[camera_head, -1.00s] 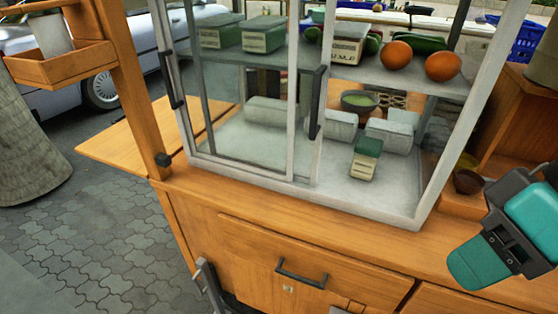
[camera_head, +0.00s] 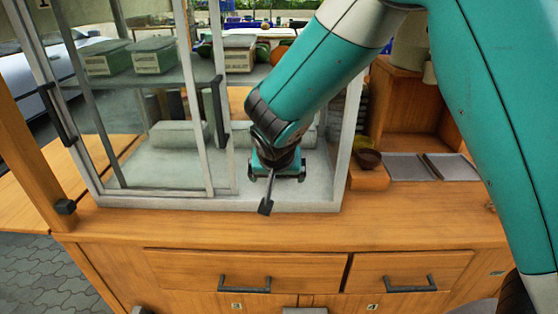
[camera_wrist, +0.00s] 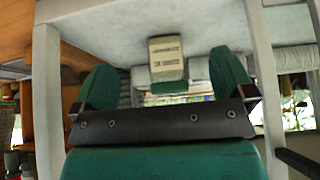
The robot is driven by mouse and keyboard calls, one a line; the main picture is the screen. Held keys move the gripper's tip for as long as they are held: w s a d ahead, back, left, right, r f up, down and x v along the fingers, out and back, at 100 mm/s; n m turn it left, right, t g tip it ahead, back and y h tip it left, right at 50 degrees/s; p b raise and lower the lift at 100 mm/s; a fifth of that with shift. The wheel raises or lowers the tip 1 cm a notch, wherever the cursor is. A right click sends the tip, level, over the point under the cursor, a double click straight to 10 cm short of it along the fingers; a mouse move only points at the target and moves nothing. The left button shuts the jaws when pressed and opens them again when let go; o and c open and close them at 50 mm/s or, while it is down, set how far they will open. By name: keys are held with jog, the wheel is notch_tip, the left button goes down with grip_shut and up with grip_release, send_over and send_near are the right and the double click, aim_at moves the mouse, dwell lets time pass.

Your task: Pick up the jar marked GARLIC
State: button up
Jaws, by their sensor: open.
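A small jar (camera_wrist: 166,58) with a pale body, a printed label and a green lid shows in the wrist view, which looks upside down. Its label is too blurred to read. It stands on the pale floor of the glass cabinet. My gripper (camera_wrist: 163,66) is open, with one green finger to each side of the jar in the picture; the jar appears ahead of the fingers and not touched. In the head view my gripper (camera_head: 277,172) is at the cabinet's open right side, and my arm hides the jar.
The cabinet's white frame (camera_head: 205,120) and sliding glass pane with a dark handle (camera_head: 219,110) stand left of my gripper. Green-lidded containers (camera_head: 152,58) sit on the shelf above.

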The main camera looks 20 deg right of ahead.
jog(key=w+d+p, duration=0.1)
jog(key=w, duration=0.2)
jog(key=w+d+p, duration=0.1)
jog(key=w, duration=0.3)
jog(key=w+d+p, duration=0.1)
jog(key=w, duration=0.2)
jog(key=shift+w+d+r, duration=0.1)
jog(key=shift+w+d, duration=0.2)
jog(key=shift+x, duration=0.75)
jog(key=shift+c, duration=0.2)
jog(key=c, duration=1.1)
jog(key=shift+c, duration=0.3)
jog(key=shift+r, duration=0.2)
